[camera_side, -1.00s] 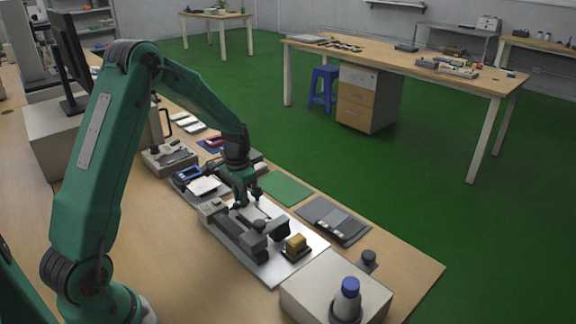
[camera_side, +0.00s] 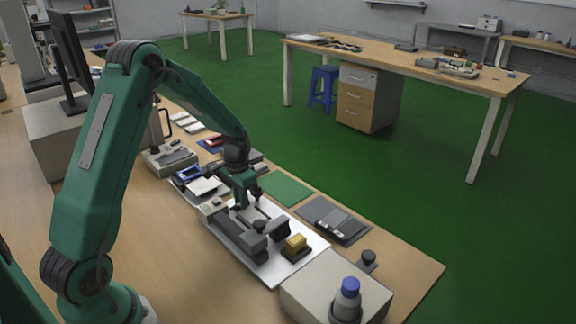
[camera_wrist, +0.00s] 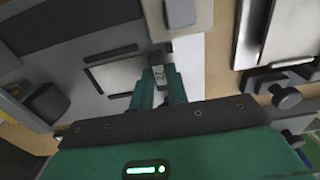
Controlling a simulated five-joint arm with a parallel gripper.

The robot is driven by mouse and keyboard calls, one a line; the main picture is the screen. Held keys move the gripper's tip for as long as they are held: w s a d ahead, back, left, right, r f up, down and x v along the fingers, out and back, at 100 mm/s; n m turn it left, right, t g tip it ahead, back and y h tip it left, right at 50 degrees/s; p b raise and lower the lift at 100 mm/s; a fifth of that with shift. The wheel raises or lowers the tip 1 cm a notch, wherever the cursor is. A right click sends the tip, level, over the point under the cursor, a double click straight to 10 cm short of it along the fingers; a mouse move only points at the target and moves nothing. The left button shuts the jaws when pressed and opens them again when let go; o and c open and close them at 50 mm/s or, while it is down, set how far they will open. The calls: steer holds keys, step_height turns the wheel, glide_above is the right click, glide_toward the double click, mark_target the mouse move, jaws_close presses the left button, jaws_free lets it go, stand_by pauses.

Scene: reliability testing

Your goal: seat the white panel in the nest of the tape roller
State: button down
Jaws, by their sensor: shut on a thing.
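The tape roller (camera_side: 238,238) is a grey fixture with dark rails and a black knob, standing on a pale base plate (camera_side: 270,272). My gripper (camera_side: 248,204) points down over the far left end of its nest, among the dark rails. In the wrist view my gripper (camera_wrist: 160,82) has its two green fingers close together, shut on a pale edge that I take for the white panel (camera_wrist: 118,73). The panel lies flat in or just over the nest. I cannot tell whether it touches the floor of the nest. In the side view my fingers largely hide it.
A yellow block (camera_side: 296,242) on a black base stands right of the roller. A grey tray (camera_side: 332,221) and a green mat (camera_side: 285,188) lie behind. White pieces (camera_side: 203,187) lie left of my gripper.

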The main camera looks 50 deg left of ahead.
steer(key=shift+f, duration=0.1)
stand_by(0.3)
steer(key=c, duration=1.3)
jaws_free()
steer(key=shift+r, duration=3)
steer(key=shift+r, duration=0.1)
